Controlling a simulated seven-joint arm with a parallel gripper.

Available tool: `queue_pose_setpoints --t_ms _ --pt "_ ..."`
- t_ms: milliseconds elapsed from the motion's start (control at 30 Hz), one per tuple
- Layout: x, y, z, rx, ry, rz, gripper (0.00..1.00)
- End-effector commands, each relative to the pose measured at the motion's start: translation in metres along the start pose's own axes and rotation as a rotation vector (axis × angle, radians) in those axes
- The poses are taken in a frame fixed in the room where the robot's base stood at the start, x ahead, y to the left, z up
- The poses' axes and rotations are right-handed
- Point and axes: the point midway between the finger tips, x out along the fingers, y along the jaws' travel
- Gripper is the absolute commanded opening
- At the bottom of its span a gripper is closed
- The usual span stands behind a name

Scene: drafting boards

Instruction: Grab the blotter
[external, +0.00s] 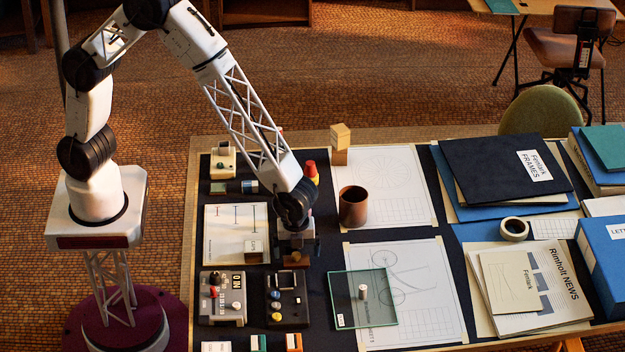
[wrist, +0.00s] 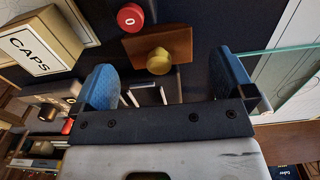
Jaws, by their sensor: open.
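The blotter appears to be a small brown wooden block with a round brass-coloured knob; it shows in the wrist view (wrist: 180,45) ahead of and between my fingers. In the external view, the blotter (external: 296,260) is a small brown shape just below my gripper, mostly hidden by it. My gripper (wrist: 168,78) is open, with a blue pad on each finger and nothing held between them. In the external view, my gripper (external: 296,243) points down over the dark mat. I cannot tell the exact height gap to the knob.
A CAPS box (wrist: 40,45) stands left of the fingers and a red round cap (wrist: 130,17) lies beyond. A glass plate (external: 345,310) lies to the right. Two control boxes (external: 222,305) (external: 287,312) sit in front. A brown cup (external: 353,206) stands behind right.

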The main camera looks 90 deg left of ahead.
Motion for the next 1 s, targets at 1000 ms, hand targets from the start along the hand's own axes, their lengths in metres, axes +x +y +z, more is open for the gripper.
queue_pose_setpoints --t_ms 1000 --pt "0.033 0.001 0.0 0.0 0.0 -0.001 0.89"
